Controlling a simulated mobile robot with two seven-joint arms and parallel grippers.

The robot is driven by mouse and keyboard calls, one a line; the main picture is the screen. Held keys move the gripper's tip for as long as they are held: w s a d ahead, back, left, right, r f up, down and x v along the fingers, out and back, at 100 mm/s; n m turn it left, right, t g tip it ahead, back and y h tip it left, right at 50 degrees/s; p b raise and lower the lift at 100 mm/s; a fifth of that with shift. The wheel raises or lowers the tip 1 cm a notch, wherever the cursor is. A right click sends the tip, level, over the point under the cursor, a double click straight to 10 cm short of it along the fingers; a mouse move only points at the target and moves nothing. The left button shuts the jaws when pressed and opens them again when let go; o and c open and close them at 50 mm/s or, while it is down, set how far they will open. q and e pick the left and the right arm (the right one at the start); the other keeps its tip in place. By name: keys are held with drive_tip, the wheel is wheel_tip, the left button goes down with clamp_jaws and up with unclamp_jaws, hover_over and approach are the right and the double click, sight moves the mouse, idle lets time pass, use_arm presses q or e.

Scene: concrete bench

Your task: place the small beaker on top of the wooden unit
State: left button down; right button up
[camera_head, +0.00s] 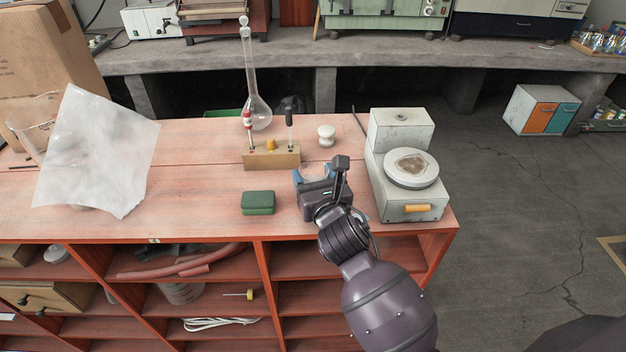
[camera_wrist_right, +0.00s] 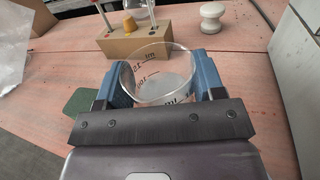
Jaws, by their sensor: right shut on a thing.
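The small beaker (camera_wrist_right: 160,72) is clear glass with dark markings, upright between the blue fingers of my right gripper (camera_wrist_right: 158,88) in the right wrist view. My right gripper is shut on it. In the head view the beaker (camera_head: 313,172) is mostly hidden behind the gripper (camera_head: 322,182). The wooden unit (camera_head: 200,217) is a reddish-brown cabinet with a flat top and open compartments below. The gripper and beaker are over its top, toward the right end. I cannot tell whether the beaker's base touches the top. My left gripper is not in view.
A white-grey device (camera_head: 403,190) stands close to the gripper's right. A wooden stand (camera_head: 272,157) and white knob (camera_head: 326,135) are behind it. A green box (camera_head: 258,203) lies to its left, a flask (camera_head: 257,108) further back. The top between the box and a plastic sheet (camera_head: 97,150) is clear.

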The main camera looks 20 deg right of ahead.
drive_tip(key=shift+f, duration=0.4)
drive_tip(key=shift+r, duration=0.1)
drive_tip(key=o, duration=0.5)
drive_tip(key=shift+f, duration=0.2)
drive_tip(key=o, duration=0.5)
